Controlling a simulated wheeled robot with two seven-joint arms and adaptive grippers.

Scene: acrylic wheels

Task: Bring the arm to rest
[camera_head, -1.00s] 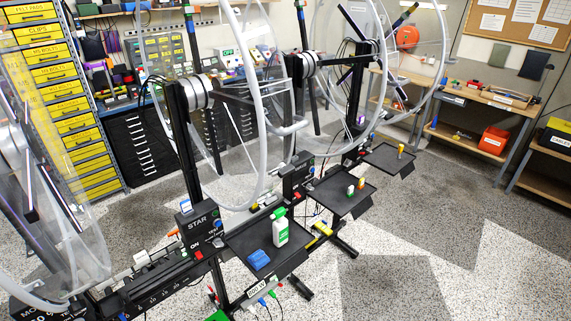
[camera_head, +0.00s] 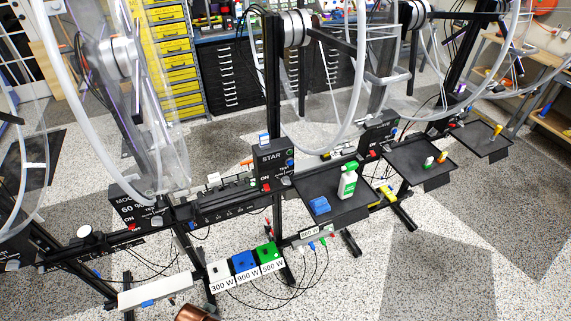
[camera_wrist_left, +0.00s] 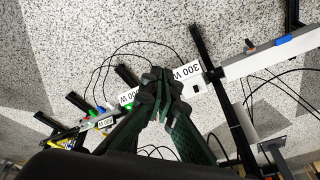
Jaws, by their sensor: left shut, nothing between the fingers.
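My left gripper (camera_wrist_left: 160,88) shows in the left wrist view with its dark green fingers together and nothing between them. Behind it are the white 300 W sign (camera_wrist_left: 187,72) and another W sign (camera_wrist_left: 131,96). The head view does not clearly show my left gripper; a brown, copper-coloured rounded part (camera_head: 195,313) is cut off at its bottom edge. My right gripper is in neither view.
A long black frame carries clear wheels. White, blue and green boxes (camera_head: 244,262) labelled 300 W, 900 W and 500 W sit low at its front, with loose cables. A black tray (camera_head: 345,208) holds a spray bottle (camera_head: 348,181) and blue block (camera_head: 320,206). Speckled floor at lower right is free.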

